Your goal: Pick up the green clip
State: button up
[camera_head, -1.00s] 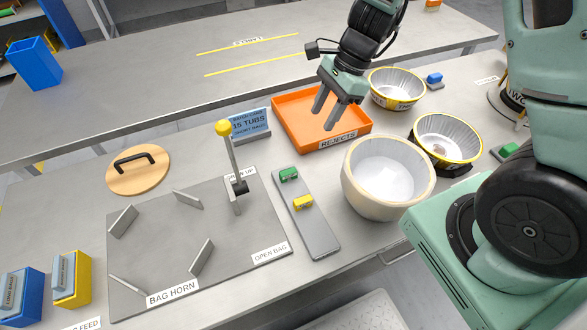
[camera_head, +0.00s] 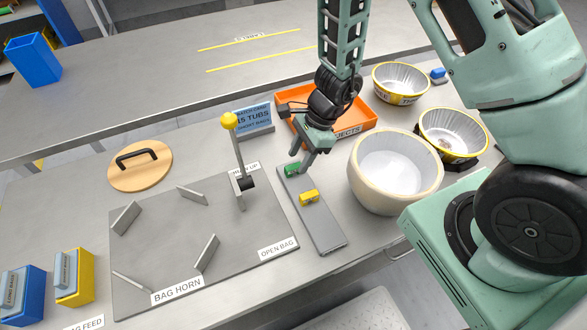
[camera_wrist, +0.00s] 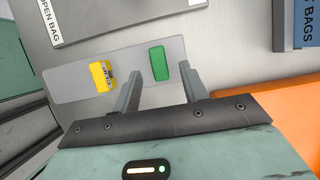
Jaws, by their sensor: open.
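The green clip (camera_head: 291,170) lies on a narrow grey strip (camera_head: 322,234), at the strip's far end. It also shows in the wrist view (camera_wrist: 159,63), ahead of the gap between my fingers and toward the right finger. My gripper (camera_head: 304,162) is open and empty, above the strip's far end and close to the green clip. In the wrist view its two fingers (camera_wrist: 160,82) are spread apart. A yellow clip (camera_head: 309,197) lies on the same strip, nearer the front; in the wrist view (camera_wrist: 101,76) it is left of the left finger.
An orange rejects tray (camera_head: 362,125) lies behind my gripper. A cream bowl (camera_head: 431,190) stands to the right of the strip. The bag horn plate (camera_head: 150,250) with upright fins and a yellow-knobbed lever (camera_head: 230,121) is to the left.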

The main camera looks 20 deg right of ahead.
aim_at(294, 170)
jog(key=shift+x, duration=1.15)
grip_shut()
